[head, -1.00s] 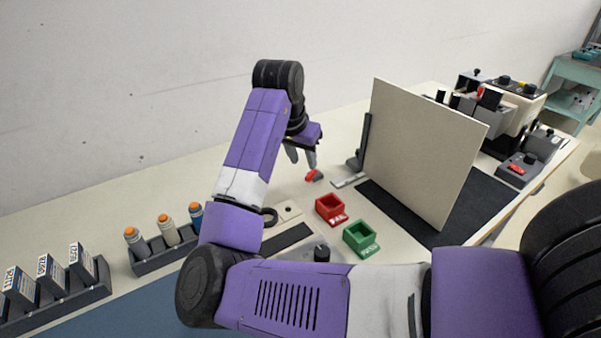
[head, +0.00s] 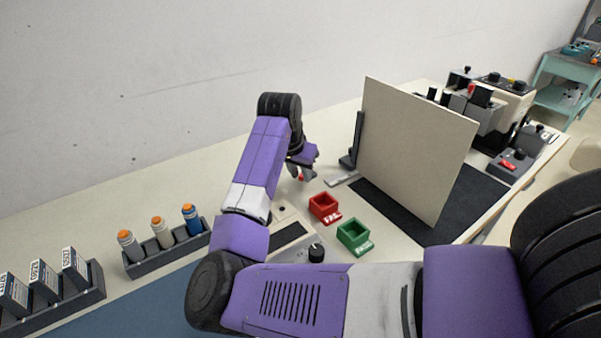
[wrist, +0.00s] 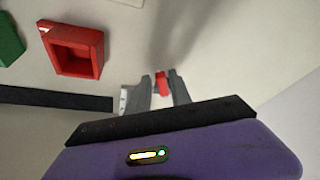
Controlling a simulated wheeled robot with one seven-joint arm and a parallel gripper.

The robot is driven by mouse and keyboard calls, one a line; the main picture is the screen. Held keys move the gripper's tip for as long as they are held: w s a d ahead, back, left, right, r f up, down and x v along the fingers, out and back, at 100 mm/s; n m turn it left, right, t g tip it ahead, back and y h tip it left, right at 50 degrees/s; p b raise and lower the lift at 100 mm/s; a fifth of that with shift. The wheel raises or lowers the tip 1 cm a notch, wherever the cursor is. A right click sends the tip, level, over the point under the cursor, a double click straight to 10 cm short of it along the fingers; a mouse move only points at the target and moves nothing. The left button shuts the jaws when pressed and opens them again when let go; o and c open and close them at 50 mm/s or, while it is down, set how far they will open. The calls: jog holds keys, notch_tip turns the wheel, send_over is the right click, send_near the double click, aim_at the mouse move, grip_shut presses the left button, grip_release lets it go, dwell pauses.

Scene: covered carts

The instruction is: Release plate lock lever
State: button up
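A small red lever (head: 301,178) sits on the pale tabletop, left of the large upright beige panel. In the wrist view its red tip (wrist: 162,82) shows between my two grey fingertips. My gripper (head: 300,171) is down at the lever, with the fingers apart on either side of it. A narrow gap shows at the left finger in the wrist view; contact at the right finger is unclear (wrist: 162,90). The lever's base is mostly hidden by the gripper.
The beige panel (head: 413,150) stands right of my gripper on a black mat (head: 472,195). A red bin (head: 324,208) and a green bin (head: 354,237) are nearer. A rack (head: 168,252) of orange-capped bottles stands left. The table behind my gripper is clear.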

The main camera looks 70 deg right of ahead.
grip_shut()
jog(key=shift+w, duration=0.1)
jog(key=shift+w+m+g+p, duration=0.4)
jog(key=shift+w+m, duration=0.05)
jog(key=shift+m, duration=0.55)
jog(key=shift+o, duration=1.9)
grip_release()
jog(key=shift+r, duration=0.1)
